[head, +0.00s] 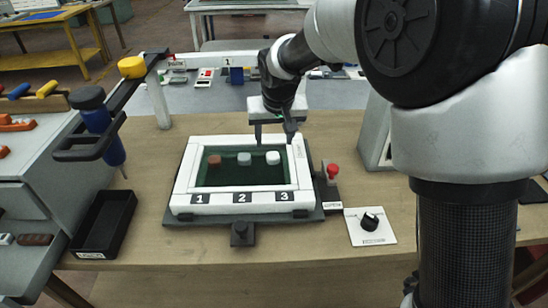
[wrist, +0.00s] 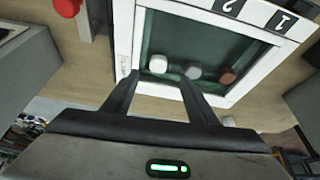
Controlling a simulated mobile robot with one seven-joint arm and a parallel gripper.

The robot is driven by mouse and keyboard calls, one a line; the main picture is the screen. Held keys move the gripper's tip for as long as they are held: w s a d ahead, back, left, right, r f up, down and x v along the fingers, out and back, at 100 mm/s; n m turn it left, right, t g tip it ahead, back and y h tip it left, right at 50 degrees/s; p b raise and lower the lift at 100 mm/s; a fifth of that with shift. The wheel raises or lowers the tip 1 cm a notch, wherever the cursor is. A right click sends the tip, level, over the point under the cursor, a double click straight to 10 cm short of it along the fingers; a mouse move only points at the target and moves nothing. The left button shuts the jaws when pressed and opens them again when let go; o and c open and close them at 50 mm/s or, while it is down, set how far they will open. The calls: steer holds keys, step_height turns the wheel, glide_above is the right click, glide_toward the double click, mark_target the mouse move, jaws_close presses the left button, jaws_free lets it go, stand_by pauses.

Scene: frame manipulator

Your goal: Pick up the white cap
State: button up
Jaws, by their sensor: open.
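The white cap (head: 273,158) sits at the right of a row of three caps on the green floor of a white frame (head: 180,188), on the side of the number 3. In the wrist view the white cap (wrist: 158,64) is the leftmost one, just beyond the space between the fingers. My gripper (head: 273,142) is open and empty, its fingers pointing down above the far edge of the frame, close behind the white cap. In the wrist view its two fingers (wrist: 160,75) are spread apart. I cannot tell its exact height.
A grey cap (head: 244,158) and a brown cap (head: 214,160) stand left of the white one. The frame's raised rim surrounds them. A black tray (head: 105,222) lies at left.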

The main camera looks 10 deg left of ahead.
mark_target(273, 156)
steer(key=x, duration=1)
steer(key=shift+w, duration=0.3)
steer(key=shift+d, duration=0.1)
steer(key=c, duration=1.1)
